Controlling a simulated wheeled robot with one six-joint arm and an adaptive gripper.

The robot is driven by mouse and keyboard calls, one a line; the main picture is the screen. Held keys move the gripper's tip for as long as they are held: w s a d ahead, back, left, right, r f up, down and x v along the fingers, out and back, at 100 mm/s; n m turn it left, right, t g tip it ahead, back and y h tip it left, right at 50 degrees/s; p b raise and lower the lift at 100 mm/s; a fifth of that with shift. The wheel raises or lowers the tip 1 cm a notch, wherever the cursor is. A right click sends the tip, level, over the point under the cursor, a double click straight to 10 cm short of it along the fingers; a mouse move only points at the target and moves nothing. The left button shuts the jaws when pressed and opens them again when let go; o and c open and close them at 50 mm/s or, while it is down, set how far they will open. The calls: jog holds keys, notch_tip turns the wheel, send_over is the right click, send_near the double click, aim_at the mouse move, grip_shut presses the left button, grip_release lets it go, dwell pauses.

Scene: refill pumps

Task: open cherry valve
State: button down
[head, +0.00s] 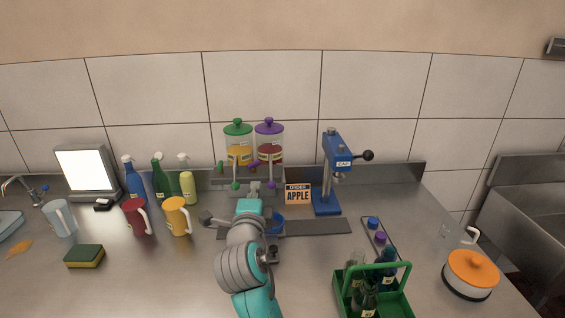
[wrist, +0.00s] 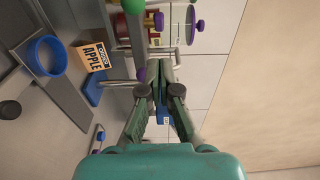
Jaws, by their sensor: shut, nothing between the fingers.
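Two clear dispensers stand at the back wall. One has a green lid and yellow-orange liquid (head: 238,153). The other has a purple lid and dark red liquid (head: 269,153), which fits cherry; its label is too small to read. Purple knobs show at its front (head: 271,185), and purple ones also show in the wrist view (wrist: 200,26). My gripper (wrist: 158,68) is shut and empty, its fingertips close to a purple ball and metal rods in the wrist view. Whether it touches them I cannot tell. In the head view my arm partly hides the area below the dispensers.
An "ORDER APPLE" sign (head: 297,194) and a blue cap press (head: 328,202) stand right of the dispensers. A blue ring-shaped item (wrist: 47,56) lies near the sign. Mugs and spray bottles are left; a green bottle carrier (head: 398,304) and an orange-lidded pot (head: 472,268) are front right.

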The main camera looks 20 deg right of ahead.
aim_at(261, 176)
jog(key=x, duration=1)
jog(key=shift+d, duration=0.25)
